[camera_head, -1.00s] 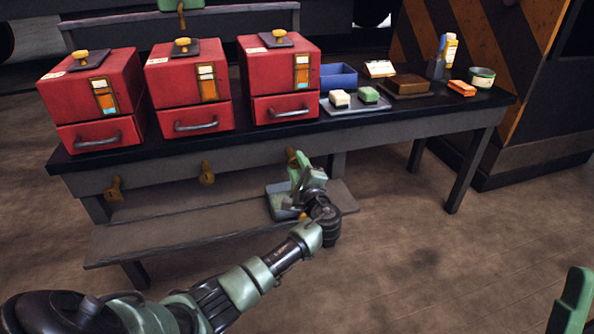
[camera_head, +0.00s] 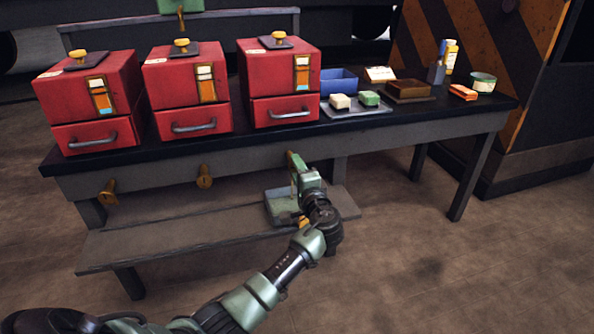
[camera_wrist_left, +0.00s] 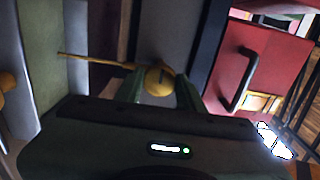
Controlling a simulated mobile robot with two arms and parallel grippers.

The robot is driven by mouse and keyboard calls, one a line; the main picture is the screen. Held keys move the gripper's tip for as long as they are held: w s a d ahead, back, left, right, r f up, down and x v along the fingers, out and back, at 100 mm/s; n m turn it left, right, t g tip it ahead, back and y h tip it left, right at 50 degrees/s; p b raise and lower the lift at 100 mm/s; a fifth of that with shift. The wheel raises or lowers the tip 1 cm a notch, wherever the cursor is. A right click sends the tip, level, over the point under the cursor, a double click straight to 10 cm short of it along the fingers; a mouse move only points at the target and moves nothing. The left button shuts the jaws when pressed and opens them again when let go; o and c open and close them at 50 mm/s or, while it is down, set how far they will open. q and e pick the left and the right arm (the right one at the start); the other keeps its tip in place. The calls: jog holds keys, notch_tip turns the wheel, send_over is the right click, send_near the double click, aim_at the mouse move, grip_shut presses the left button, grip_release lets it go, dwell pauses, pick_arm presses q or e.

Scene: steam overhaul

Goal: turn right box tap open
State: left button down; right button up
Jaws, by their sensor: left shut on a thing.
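Three red boxes stand in a row on the bench, and the right box (camera_head: 268,79) has a yellow knob on top and a grey drawer handle. Its brass tap (camera_head: 290,158) is on the bench's front rail below it, mostly hidden by my gripper. My left gripper (camera_head: 299,166) is at this tap. In the left wrist view the green fingers (camera_wrist_left: 160,88) are shut on the yellow round part of the tap (camera_wrist_left: 159,79), with a thin rod reaching left from it. My right gripper is not in view.
Two other brass taps, the left (camera_head: 108,192) and the middle (camera_head: 204,177), hang on the same rail. A grey-green tray (camera_head: 280,208) sits on the lower shelf (camera_head: 150,250) beneath my gripper. A blue bin (camera_head: 338,80) and small items stand on the bench's right.

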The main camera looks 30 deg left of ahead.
pick_arm(q)
jog(key=shift+f, duration=0.15)
jog(key=c, duration=0.9)
grip_release()
jog(key=p+v, duration=0.2)
jog(key=v, duration=0.6)
